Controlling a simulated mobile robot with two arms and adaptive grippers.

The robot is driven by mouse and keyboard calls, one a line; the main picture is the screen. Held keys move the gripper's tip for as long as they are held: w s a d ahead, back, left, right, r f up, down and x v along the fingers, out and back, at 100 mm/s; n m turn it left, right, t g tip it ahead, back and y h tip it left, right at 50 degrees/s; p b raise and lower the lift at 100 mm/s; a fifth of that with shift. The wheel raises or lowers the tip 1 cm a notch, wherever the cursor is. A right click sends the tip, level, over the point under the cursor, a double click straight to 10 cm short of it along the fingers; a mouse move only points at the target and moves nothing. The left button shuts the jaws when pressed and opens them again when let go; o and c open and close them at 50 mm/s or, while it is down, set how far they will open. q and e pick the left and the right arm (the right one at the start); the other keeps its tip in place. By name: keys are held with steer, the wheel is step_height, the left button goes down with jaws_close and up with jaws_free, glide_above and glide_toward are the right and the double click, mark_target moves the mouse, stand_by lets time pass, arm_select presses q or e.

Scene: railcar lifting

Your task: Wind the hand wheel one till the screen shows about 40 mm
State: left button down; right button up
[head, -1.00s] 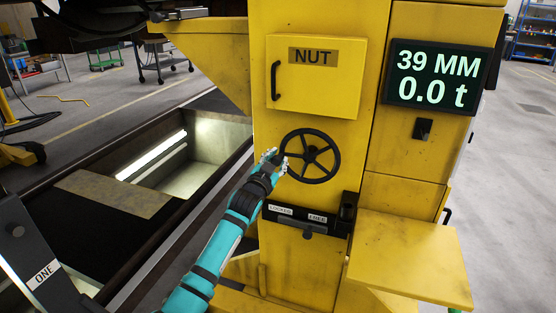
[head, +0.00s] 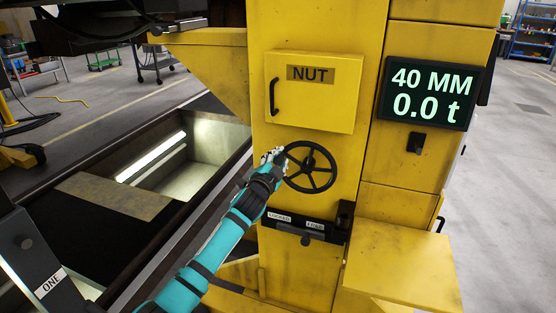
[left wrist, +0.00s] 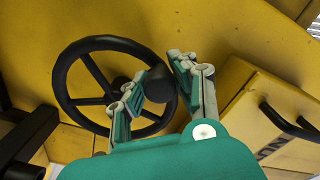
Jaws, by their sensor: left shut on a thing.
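The black hand wheel (head: 311,167) with several spokes is on the front of the yellow post. The dark screen (head: 430,94) on the right reads 40 MM and 0.0 t. My left gripper (head: 275,157) is at the left side of the wheel rim. In the left wrist view, the fingers (left wrist: 165,72) are on either side of the round black knob (left wrist: 160,91) at the rim of the wheel (left wrist: 72,62), shut on it. The fingers hide part of the rim. My right gripper is not in view.
A yellow box marked NUT (head: 313,92) with a black handle is above the wheel. A locked/free lever bar (head: 300,222) is below it. A yellow shelf (head: 405,265) juts out at lower right. A dark beam labelled ONE (head: 48,283) and a lit pit (head: 190,160) are on the left.

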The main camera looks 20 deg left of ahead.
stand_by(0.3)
arm_select(q)
steer(key=c, duration=1.1)
jaws_free()
steer(key=s, duration=1.2)
steer(key=shift+a, duration=0.2)
